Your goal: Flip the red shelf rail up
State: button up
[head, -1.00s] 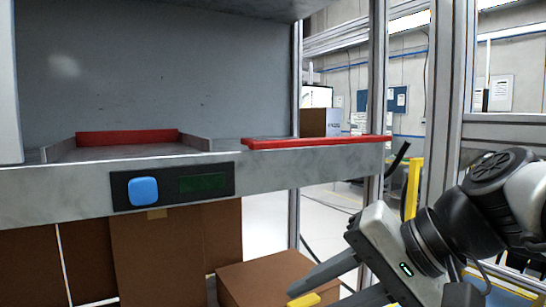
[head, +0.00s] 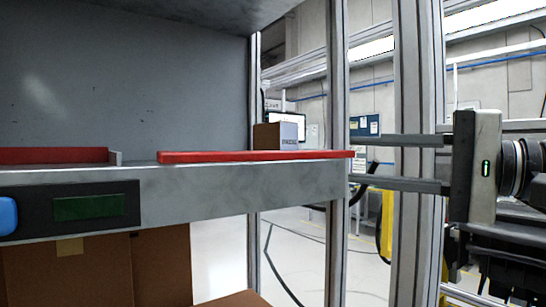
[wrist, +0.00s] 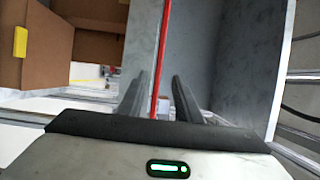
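The red shelf rail (head: 255,156) lies flat along the front edge of the grey shelf (head: 250,190) in the head view. My gripper (head: 352,160) is at the right end of the rail, its fingers pointing left, one above the other. The fingers are apart and empty. The rail's right end is level with the gap between the fingertips. In the wrist view, the red rail (wrist: 163,50) runs as a thin strip in line with the gap between the fingertips (wrist: 160,85). I cannot tell whether the tips overlap the rail's end.
A second red rail (head: 55,155) stands at the shelf's left. A panel with a green screen (head: 88,207) and a blue button (head: 6,215) is on the shelf front. Metal posts (head: 338,90) stand near my fingers. Brown boxes (head: 160,265) are below the shelf.

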aim_at(284, 155)
jog(key=x, duration=1.3)
jog(key=shift+w+a+p, duration=0.15)
jog(key=shift+w+p, duration=0.05)
jog(key=shift+p, duration=0.2)
jog(key=shift+c, duration=0.4)
grip_shut()
